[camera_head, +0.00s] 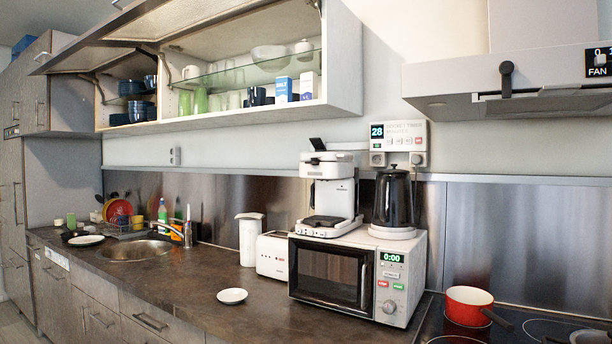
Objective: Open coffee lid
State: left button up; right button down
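The white coffee machine (330,195) stands on top of the microwave, near the middle of the head view. Its white upper part (327,163) has a small dark piece (317,144) sticking up and tilted at its top left. I cannot tell whether this dark piece is the lid or part of it, so the lid's state is unclear. Neither of my grippers shows in the view, and nothing of mine is seen touching the machine.
The microwave (340,277) carries a black kettle (393,199) on the right. A toaster (272,256) and white jug (249,238) stand left. A raised-flap wall cabinet (230,112) hangs above; the range hood (510,85) is right. A red pot (468,304) sits on the hob.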

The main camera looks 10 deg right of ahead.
aim_at(323, 156)
jog(key=u, duration=1.25)
jog(key=i, duration=1.45)
jog(key=z, duration=0.15)
